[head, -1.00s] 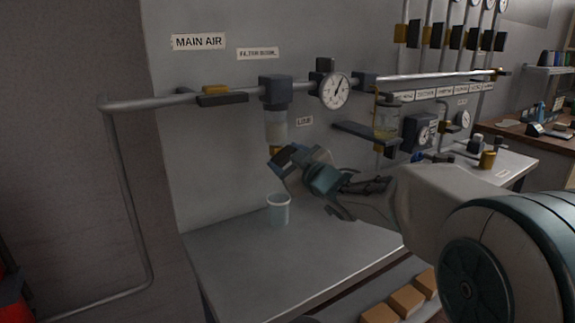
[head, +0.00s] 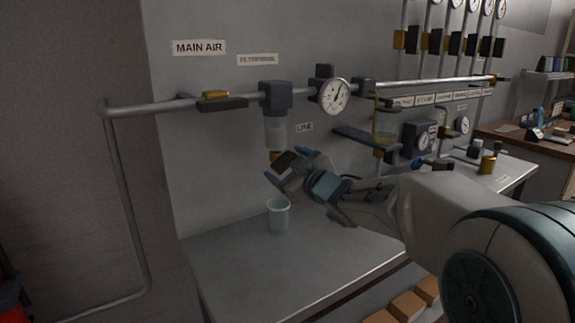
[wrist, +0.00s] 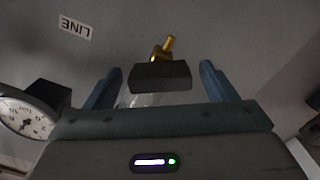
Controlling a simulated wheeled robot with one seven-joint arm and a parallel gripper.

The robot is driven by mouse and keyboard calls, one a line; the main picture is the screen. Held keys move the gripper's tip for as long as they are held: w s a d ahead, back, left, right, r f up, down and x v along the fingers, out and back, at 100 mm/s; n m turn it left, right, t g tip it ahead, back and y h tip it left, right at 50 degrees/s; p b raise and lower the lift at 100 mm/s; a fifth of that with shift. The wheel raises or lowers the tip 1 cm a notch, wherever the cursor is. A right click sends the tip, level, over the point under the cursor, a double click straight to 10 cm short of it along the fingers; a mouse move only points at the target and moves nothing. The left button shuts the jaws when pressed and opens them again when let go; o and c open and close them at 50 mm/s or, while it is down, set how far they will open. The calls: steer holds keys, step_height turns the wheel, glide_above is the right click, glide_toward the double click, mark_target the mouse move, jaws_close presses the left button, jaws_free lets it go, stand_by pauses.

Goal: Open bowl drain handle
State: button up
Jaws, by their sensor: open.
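The filter bowl (head: 275,134) hangs translucent under a dark filter head on the pipe. Its brass drain (head: 274,156) is at the bottom, with a dark block-shaped handle (head: 285,161) beside it. In the wrist view, the dark handle (wrist: 160,76) lies between my blue fingers, with the brass fitting (wrist: 162,48) beyond it. My gripper (head: 288,166) is open, one finger on each side of the handle, with a visible gap at each side. The bowl is mostly hidden behind the handle in the wrist view.
A light cup (head: 278,216) stands on the bench (head: 235,265) below the drain. A round gauge (head: 335,96) and the pipe (head: 160,105) are above. A dark shelf-like bar (head: 360,138) juts out to the right. The bench's left part is clear.

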steer(key=p+v, duration=0.1)
steer(key=v, duration=1.2)
steer(key=shift+s+d, duration=0.2)
steer(key=shift+s, duration=0.05)
